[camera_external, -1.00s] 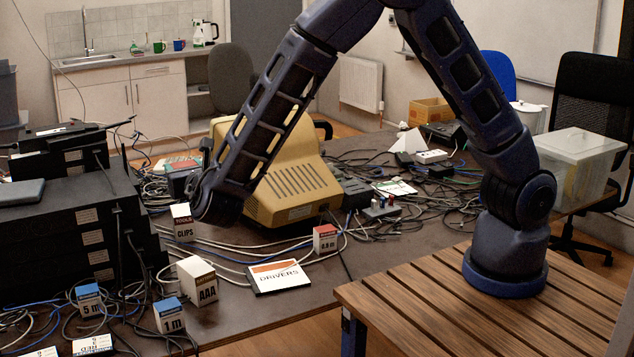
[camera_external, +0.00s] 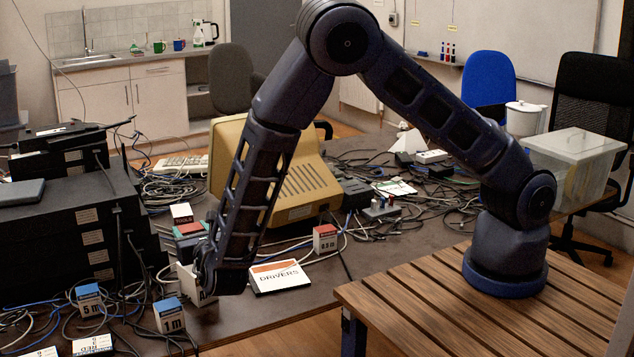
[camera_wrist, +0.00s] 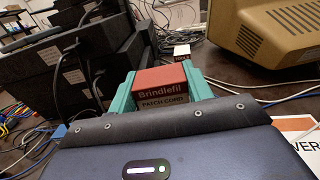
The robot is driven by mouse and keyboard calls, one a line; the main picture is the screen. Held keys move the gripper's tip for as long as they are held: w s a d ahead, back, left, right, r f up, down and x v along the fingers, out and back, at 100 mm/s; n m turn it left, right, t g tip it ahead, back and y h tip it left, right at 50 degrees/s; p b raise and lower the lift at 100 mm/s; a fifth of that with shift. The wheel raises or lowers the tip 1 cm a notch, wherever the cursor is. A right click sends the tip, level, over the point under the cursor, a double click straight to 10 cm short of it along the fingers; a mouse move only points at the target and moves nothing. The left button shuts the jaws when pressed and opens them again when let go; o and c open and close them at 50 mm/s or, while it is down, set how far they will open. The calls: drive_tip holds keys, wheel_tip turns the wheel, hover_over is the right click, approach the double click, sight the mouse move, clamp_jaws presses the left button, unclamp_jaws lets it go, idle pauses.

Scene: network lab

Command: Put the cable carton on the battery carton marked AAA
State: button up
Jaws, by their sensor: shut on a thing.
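The held cable carton has a red top and reads "PATCH CORD" in the wrist view (camera_wrist: 162,82). My gripper's teal fingers (camera_wrist: 160,92) are shut on its two sides. In the external view the carton's red top (camera_external: 189,229) shows beside my forearm, just behind and above the white AAA battery carton (camera_external: 187,283). My arm hides most of the AAA carton's front and the held carton's lower part. I cannot tell whether the two cartons touch. The AAA carton cannot be made out in the wrist view.
The "1 m" carton (camera_external: 170,316) and "5 m" carton (camera_external: 88,299) stand front left. The DRIVERS box (camera_external: 279,277) lies to the right. Black rack units (camera_external: 60,240) stand left; loose cables surround them.

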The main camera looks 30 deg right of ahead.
drive_tip(key=shift+f, duration=1.5)
drive_tip(key=shift+f, duration=0.1)
drive_tip(key=o, duration=1.1)
drive_tip(key=shift+c, duration=0.2)
drive_tip(key=shift+s, duration=0.25)
drive_tip(key=s, duration=1.1)
drive_tip(key=shift+s, duration=0.3)
drive_tip(key=shift+w, duration=0.1)
